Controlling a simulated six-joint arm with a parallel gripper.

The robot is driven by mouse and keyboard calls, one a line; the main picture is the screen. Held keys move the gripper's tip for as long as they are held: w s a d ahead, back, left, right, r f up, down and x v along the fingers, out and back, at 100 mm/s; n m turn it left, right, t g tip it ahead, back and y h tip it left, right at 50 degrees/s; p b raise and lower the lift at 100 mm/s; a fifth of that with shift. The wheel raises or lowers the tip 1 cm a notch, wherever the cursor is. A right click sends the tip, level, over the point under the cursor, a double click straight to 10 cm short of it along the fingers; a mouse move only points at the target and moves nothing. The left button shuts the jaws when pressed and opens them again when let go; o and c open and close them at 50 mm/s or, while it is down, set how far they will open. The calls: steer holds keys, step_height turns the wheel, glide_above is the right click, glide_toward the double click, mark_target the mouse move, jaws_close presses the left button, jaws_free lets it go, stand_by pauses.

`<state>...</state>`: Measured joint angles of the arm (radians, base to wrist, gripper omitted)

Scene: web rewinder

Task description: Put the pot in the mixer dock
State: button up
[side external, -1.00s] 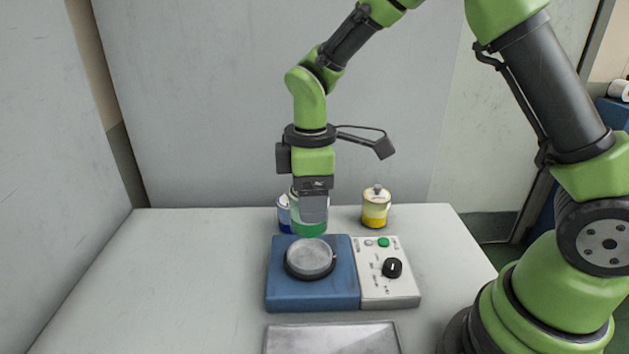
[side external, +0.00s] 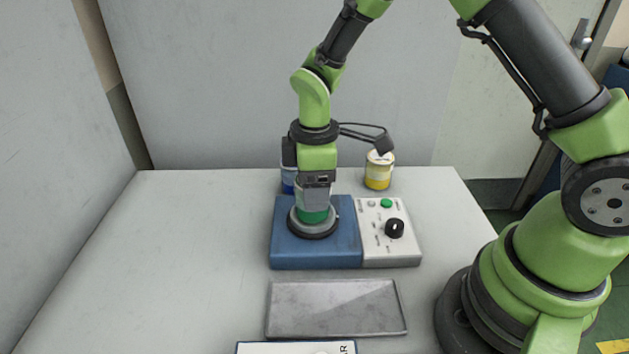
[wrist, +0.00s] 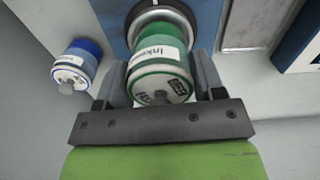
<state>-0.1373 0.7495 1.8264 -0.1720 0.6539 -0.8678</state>
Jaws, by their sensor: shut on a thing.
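The pot with the green band (side external: 313,216) is in my gripper (side external: 314,205), which is shut on it. In the wrist view the pot (wrist: 160,72) lies between the two fingers, with its white lid and label showing. The mixer dock (side external: 312,232), a round grey seat with a dark ring on a blue base, is directly under the pot. In the side view the pot's lower end overlaps the dock and looks upright. The fingers hide part of the pot, and I cannot tell whether it touches the seat.
A blue pot (wrist: 76,66) and a yellow pot (side external: 379,172) stand behind the mixer. The white control panel (side external: 390,240), with a green button and black knob, joins the dock's right side. A grey tray (side external: 335,308) lies in front. The table's left side is clear.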

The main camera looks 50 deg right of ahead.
steer(key=shift+f, duration=0.4)
steer(key=o, duration=1.2)
steer(key=shift+r, duration=0.1)
steer(key=shift+r, duration=5.45)
